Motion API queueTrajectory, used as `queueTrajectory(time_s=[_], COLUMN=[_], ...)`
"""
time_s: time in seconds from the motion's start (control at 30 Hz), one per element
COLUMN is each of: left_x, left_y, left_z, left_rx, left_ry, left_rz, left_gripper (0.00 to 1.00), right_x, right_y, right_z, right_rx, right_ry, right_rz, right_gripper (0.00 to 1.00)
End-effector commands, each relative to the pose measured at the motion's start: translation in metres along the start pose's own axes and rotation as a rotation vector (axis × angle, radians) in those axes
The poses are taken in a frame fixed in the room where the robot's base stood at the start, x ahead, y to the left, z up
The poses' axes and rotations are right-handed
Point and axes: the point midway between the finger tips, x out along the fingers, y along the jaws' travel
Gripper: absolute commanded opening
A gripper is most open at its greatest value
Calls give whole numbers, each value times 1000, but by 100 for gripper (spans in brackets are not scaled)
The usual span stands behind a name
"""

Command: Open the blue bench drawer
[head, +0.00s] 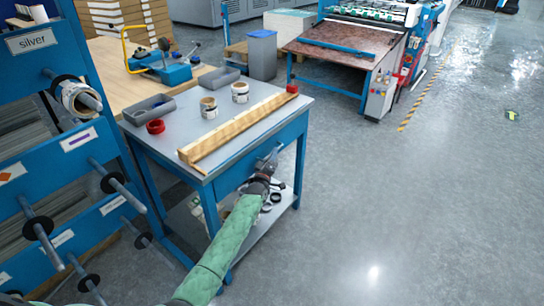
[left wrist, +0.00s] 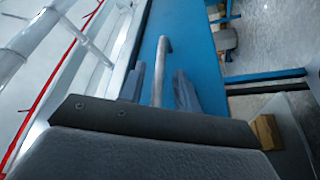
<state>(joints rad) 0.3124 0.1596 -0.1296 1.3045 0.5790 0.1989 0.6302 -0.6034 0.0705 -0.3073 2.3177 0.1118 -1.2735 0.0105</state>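The blue bench (head: 222,125) has a grey top, and its blue drawer front (head: 232,180) sits beneath the top's front edge, with no visible gap. My left gripper (head: 268,166) is at the drawer front, at the metal handle, and its arm partly hides that area. In the left wrist view the handle (left wrist: 160,68) stands between the two fingers of my left gripper (left wrist: 160,88), with a gap on each side. The fingers are apart, beside the blue drawer front (left wrist: 192,45). My right gripper is not in view.
A long wooden piece (head: 238,128) lies along the bench's front edge. A blue roll rack (head: 60,150) stands close at left. The floor (head: 410,210) at right is clear.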

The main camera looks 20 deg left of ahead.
Motion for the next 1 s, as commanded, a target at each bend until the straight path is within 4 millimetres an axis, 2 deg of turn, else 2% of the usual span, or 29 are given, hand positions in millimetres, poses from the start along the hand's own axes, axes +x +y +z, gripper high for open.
queueTrajectory(time_s=[0.33, 0.5, 0.83, 1.0], left_x=[3, 3, 1, -4], left_y=[0, 0, 2, 10], left_z=[0, 0, 3, 14], left_rx=[0, 1, 0, -2], left_ry=[0, -1, -1, -2], left_rz=[0, 0, -1, -1], left_gripper=[31, 0, 0, 0], right_x=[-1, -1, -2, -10], right_y=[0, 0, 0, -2], right_z=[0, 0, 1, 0], right_rx=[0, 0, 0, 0], right_ry=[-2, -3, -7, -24], right_rz=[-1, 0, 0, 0], right_gripper=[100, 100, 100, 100])
